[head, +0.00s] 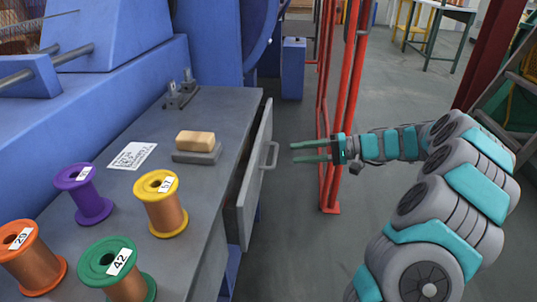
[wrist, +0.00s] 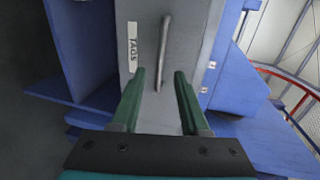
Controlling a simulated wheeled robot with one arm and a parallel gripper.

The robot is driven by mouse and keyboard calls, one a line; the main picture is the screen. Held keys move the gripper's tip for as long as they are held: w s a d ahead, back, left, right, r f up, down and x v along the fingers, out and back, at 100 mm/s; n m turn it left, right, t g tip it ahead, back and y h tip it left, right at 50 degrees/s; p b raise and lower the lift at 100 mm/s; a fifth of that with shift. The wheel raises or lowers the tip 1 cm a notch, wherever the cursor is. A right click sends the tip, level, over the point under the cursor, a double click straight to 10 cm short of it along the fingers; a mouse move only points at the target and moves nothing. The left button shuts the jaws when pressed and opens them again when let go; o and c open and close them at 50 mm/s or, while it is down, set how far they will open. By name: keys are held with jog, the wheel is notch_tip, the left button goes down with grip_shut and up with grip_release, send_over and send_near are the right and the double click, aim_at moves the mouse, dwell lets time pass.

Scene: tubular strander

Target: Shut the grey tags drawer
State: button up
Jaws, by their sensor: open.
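The grey tags drawer (head: 246,195) is under the grey bench and stands partly pulled out to the right, with a dark gap behind its front. Its bar handle (head: 273,156) is on the outer face. In the wrist view the drawer front (wrist: 185,40) carries a white "TAGS" label (wrist: 132,46) beside the handle (wrist: 163,52). My gripper (head: 293,153) is open and empty, a little to the right of the handle and pointing at it. In the wrist view its two green fingers (wrist: 160,74) are apart, with the handle's lower end appearing between their tips.
The bench top (head: 125,185) holds several labelled spools, a tan block (head: 195,138) on a grey base, and a paper card (head: 132,156). A red post frame (head: 345,100) stands right behind my gripper. Blue machinery (head: 110,80) is at left. Open floor lies right of the drawer.

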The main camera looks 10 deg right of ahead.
aim_at(275, 154)
jog(key=shift+x, duration=3.85)
grip_shut()
